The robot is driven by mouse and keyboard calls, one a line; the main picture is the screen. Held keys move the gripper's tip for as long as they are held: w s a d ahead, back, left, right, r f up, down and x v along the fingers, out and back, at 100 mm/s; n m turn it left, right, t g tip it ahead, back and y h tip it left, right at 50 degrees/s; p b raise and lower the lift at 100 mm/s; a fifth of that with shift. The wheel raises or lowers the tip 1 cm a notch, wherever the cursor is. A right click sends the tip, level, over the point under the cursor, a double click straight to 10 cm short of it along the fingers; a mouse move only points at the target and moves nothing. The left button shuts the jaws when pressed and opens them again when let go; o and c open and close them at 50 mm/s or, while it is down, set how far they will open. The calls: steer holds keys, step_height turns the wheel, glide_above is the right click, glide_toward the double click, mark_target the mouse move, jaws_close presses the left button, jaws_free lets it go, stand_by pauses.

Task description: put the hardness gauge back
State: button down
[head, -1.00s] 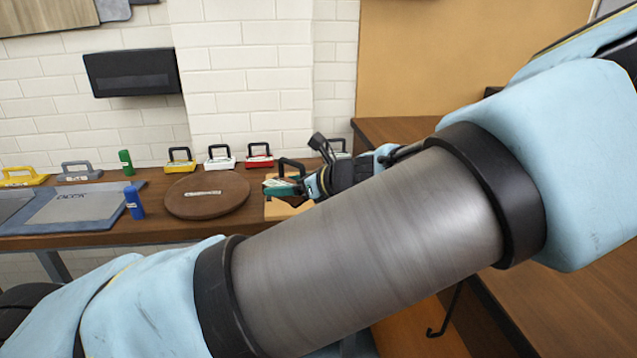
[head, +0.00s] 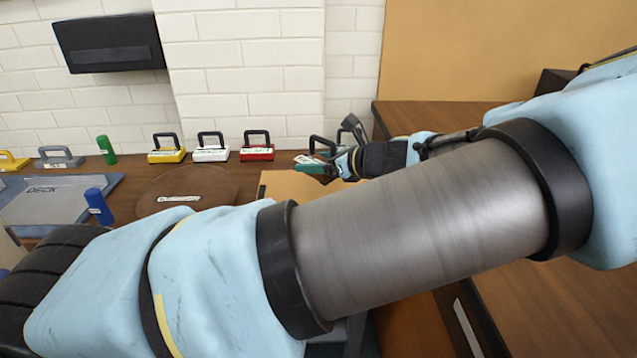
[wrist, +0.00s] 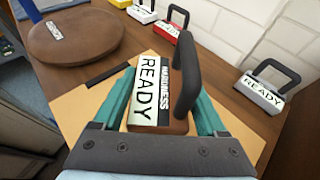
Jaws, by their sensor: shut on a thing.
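The hardness gauge (wrist: 150,92) has a brown body, a black loop handle and a white label reading "READY" and "HARDNESS". My gripper (wrist: 163,98) is shut on it, with a teal finger on each side of the body. In the head view the gauge (head: 309,160) is small and partly hidden by my gripper (head: 335,163). It is right of the red gauge (head: 257,150), over or near the back of a tan board (head: 285,184). I cannot tell whether its underside touches anything.
A yellow gauge (head: 167,153) and a white gauge (head: 210,150) stand left of the red one along the brick wall. A grey gauge (wrist: 259,96) stands to the right, with bare space between it and the red one.

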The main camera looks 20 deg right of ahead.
steer(key=shift+f+p, duration=0.35)
steer(key=shift+f, duration=2.7)
jaws_free()
steer(key=shift+f, duration=0.1)
steer(key=b+v, duration=0.2)
steer(key=v, duration=1)
steer(key=shift+d, duration=0.1)
